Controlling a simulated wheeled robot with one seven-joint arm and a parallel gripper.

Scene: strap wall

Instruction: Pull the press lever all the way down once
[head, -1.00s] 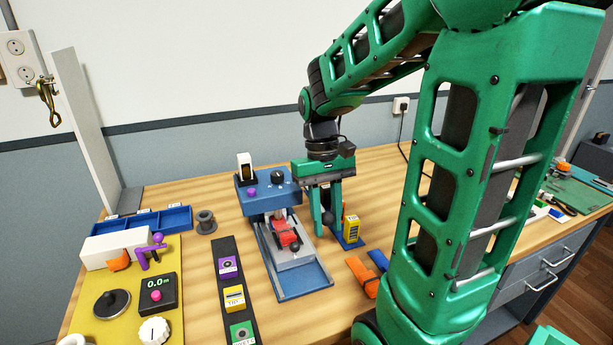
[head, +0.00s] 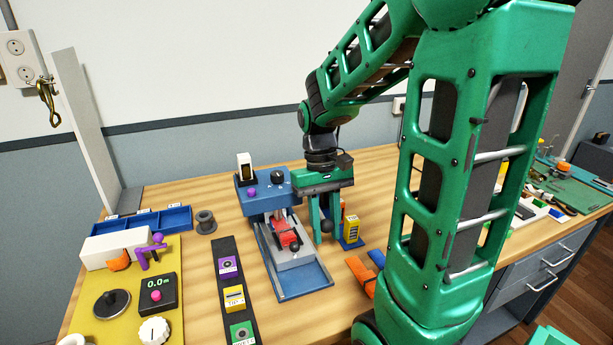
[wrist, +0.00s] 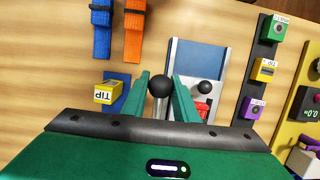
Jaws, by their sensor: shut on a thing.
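The press (head: 262,198) is a blue machine on the bench with a grey bed and a blue base plate. Its lever ends in a black ball knob (head: 326,226), on the press's right side in the head view. My gripper (head: 326,210) points down there, with its green fingers shut on the lever. In the wrist view the knob (wrist: 161,85) and silver rod sit between the two fingers. The rest of the lever and its pivot are largely hidden by my gripper.
A red clamp (head: 288,238) with a small black knob sits on the press bed. A yellow TIP box (head: 351,229) stands close right of my gripper. Orange and blue straps (head: 360,270) lie in front. A dark strip with labelled blocks (head: 233,297) lies left.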

